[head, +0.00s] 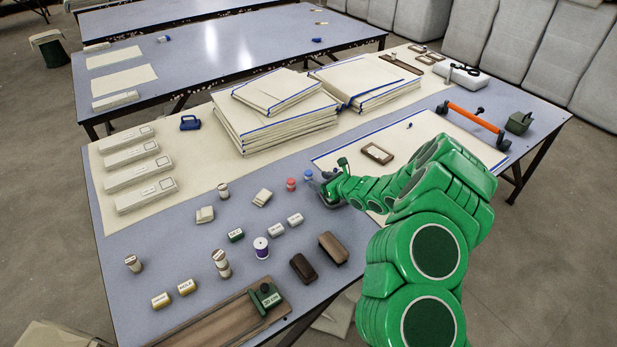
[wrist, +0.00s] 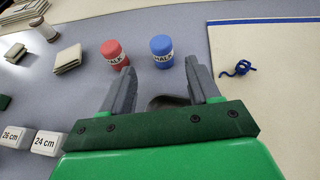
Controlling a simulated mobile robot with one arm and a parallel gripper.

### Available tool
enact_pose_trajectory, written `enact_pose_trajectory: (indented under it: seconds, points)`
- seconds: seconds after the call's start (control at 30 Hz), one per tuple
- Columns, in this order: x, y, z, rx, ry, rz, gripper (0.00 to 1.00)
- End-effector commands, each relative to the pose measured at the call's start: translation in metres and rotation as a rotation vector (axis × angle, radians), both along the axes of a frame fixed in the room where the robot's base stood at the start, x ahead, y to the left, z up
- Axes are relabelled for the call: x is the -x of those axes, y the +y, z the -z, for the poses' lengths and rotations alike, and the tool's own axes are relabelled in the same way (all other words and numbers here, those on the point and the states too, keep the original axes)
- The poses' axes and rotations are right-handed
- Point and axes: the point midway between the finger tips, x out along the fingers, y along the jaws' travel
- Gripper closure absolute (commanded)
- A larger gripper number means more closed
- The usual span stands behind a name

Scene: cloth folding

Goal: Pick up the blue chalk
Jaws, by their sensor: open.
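The blue chalk (wrist: 162,50) is a small upright cylinder with a white label reading CHALK, standing on the grey-blue table. It also shows in the head view (head: 308,175), close to my gripper (head: 328,192). The red chalk (wrist: 113,54), of the same shape, stands just left of it. In the wrist view my gripper (wrist: 166,84) is open and empty. The blue chalk stands beyond the fingertips, roughly in line with the gap between them and apart from both fingers. The red chalk is beyond the left fingertip.
A pale cloth panel (wrist: 285,70) with a blue edge lies to the right, with a blue thread coil (wrist: 238,68) on it. White blocks (wrist: 47,143) and a beige folded piece (wrist: 67,59) lie left. Folded cloth stacks (head: 275,125) stand behind. Bare table surrounds the chalks.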

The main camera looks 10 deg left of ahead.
Motion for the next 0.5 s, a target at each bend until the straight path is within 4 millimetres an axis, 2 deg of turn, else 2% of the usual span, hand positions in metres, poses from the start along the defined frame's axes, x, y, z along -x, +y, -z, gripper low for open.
enact_pose_trajectory:
  seconds: [0.17, 0.5]
  points:
    - [-0.006, 0.007, 0.003, 0.001, -0.001, -0.002, 0.39]
    - [-0.03, 0.035, 0.012, 0.002, -0.001, -0.002, 0.39]
